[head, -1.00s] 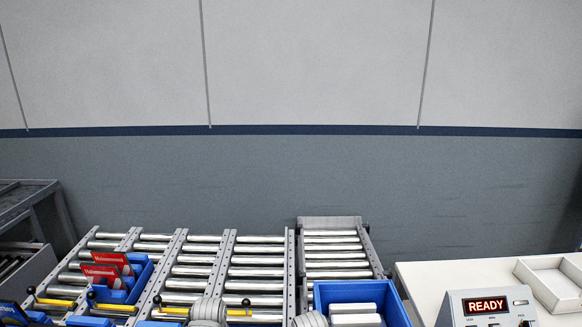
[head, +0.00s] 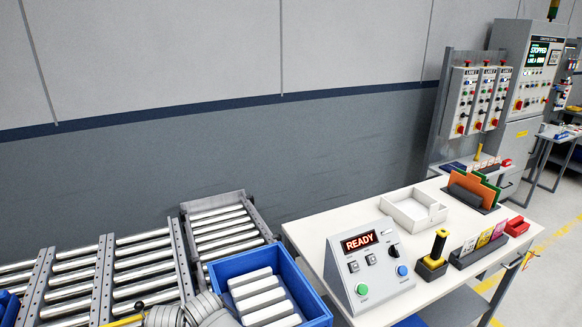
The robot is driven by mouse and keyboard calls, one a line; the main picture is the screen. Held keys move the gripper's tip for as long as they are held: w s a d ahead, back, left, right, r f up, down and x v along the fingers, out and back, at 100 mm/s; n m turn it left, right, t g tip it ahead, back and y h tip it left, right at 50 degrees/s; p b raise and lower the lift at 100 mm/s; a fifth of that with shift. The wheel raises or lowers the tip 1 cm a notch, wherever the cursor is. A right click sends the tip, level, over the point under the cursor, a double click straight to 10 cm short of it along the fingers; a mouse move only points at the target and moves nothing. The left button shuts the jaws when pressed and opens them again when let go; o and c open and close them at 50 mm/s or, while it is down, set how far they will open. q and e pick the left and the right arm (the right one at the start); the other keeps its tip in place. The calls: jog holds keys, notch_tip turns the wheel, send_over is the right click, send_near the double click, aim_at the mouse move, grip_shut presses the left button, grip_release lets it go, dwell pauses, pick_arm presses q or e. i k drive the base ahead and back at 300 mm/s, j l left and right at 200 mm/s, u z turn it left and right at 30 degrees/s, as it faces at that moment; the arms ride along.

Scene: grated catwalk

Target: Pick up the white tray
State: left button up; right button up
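The white tray (head: 413,212) is a shallow open box on the white table (head: 335,235), behind and right of the control box with the READY display. It looks empty and sits flat near the table's back edge. Neither of my grippers can be made out in the head view. Grey rounded parts at the bottom edge seem to be part of my own arms.
The control box (head: 368,268) stands in front of the tray. A blue bin (head: 318,314) with white blocks is left of the table, beside roller conveyors (head: 130,268).

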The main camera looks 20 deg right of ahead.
aim_at(413, 210)
jog(key=z, duration=1.75)
jog(key=i+l, duration=0.35)
jog(key=l, duration=0.15)
jog(key=i+l, duration=0.3)
jog(key=l, duration=0.15)
jog(key=i+l, duration=0.35)
jog(key=l, duration=0.15)
jog(key=i+l+u, duration=0.1)
jog(key=i+l, duration=0.2)
jog(key=l, duration=0.15)
jog(key=i+l, duration=0.3)
jog(key=l, duration=0.2)
